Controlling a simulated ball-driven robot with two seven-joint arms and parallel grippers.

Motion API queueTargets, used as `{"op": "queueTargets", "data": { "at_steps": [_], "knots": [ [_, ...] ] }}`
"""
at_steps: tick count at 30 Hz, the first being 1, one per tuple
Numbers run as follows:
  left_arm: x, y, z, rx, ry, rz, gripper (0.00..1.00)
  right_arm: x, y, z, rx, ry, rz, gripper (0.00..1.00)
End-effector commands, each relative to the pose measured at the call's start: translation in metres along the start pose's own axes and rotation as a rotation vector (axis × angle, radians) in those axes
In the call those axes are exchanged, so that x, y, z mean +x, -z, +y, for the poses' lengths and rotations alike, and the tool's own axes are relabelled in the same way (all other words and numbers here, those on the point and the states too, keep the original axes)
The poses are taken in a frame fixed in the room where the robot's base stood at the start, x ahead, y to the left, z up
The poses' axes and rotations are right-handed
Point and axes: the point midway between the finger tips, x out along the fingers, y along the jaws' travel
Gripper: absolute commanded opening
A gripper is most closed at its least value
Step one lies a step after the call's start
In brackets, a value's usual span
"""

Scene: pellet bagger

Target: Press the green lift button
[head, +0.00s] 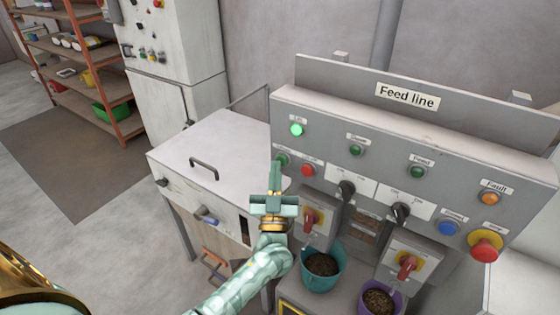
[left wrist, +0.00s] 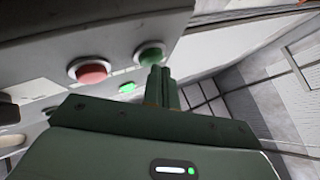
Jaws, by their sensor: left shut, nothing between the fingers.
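The green lift button (head: 283,159) is at the left end of the grey Feed line panel (head: 330,140), partly covered by my gripper. A lit green lamp (head: 297,130) is above it and a red button (head: 307,171) is to its right. My left gripper (head: 278,172) is shut and empty, its fingertips at the green button. In the left wrist view the fingertips (left wrist: 162,73) overlap the lower edge of the green button (left wrist: 150,54), beside the red button (left wrist: 90,70). I cannot tell whether they touch it. My right gripper is not in view.
Black selector knobs (head: 346,188), red-handled switches (head: 311,217) and a red mushroom button (head: 485,245) are on the panel to the right. A teal bucket (head: 322,279) and a purple bucket (head: 379,307) of pellets stand below. A white cabinet (head: 215,150) stands to the left.

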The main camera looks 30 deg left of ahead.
Motion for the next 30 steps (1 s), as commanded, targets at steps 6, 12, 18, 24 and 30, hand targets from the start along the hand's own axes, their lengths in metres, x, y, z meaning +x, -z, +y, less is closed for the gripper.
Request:
{"op": "queueTargets", "data": {
  "at_steps": [6, 12, 18, 24, 30],
  "knots": [
    [-0.006, 0.006, -0.005, 0.000, 0.001, 0.000, 0.00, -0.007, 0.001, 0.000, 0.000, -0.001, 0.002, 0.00],
    [-0.007, 0.005, -0.005, 0.000, 0.001, 0.000, 0.00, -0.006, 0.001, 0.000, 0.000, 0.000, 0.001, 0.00],
    [-0.015, 0.014, -0.013, 0.001, 0.001, -0.002, 0.00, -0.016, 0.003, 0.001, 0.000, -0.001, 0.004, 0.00],
    [-0.032, 0.027, -0.025, 0.001, 0.001, -0.002, 0.00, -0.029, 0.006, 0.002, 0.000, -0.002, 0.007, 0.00],
    [-0.046, 0.035, -0.034, 0.000, 0.001, -0.001, 0.00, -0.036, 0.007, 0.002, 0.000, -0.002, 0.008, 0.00]
  ]
}}
